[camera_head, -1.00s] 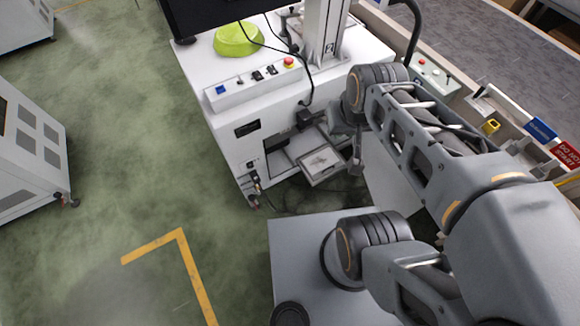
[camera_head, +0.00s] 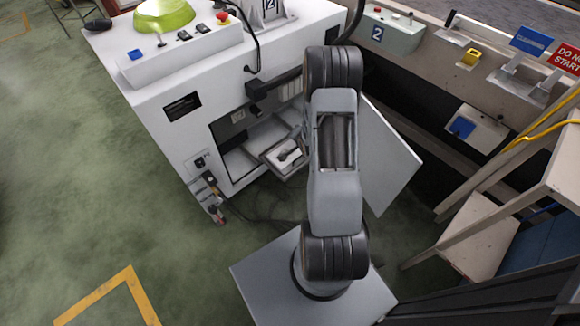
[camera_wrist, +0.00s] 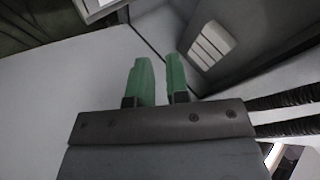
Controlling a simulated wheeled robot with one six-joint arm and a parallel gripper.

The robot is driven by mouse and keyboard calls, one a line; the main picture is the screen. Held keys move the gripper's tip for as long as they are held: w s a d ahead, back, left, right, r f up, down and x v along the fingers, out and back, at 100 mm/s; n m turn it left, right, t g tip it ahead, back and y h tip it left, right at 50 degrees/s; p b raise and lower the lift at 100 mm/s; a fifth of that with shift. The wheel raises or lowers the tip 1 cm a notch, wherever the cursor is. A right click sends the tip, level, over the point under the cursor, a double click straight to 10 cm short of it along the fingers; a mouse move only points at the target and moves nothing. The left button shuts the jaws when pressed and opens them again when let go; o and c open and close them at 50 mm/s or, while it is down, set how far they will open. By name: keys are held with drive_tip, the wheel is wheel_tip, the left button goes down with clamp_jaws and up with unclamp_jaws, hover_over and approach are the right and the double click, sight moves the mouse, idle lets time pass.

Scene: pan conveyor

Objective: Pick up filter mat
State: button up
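No thing in view can be surely told as the filter mat. A small pale tray (camera_head: 284,158) sticks out of the open lower bay of the white machine in the head view, with a small dark shape on it that is too small to make out. My gripper (camera_wrist: 158,62) shows two green fingers with a clear gap and nothing between them. It is close to a smooth white panel (camera_wrist: 75,85) in the wrist view. In the head view my arm stands in front of the machine, and I cannot make out the fingers there.
A wooden frame (camera_head: 470,235) and the conveyor side are at right. Green floor is free at left.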

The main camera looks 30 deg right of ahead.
drive_tip(key=s+d+f+m+t+b, duration=0.1)
drive_tip(key=s+f+m+b, duration=0.15)
drive_tip(key=f, duration=0.65)
drive_tip(key=s+d+f+m+t+b, duration=0.1)
drive_tip(key=s+f+m+b, duration=0.15)
drive_tip(key=f, duration=0.65)
drive_tip(key=shift+b+x, duration=3.95)
drive_tip(key=shift+x, duration=3.3)
drive_tip(key=shift+d, duration=0.2)
drive_tip(key=shift+c, duration=0.3)
clamp_jaws()
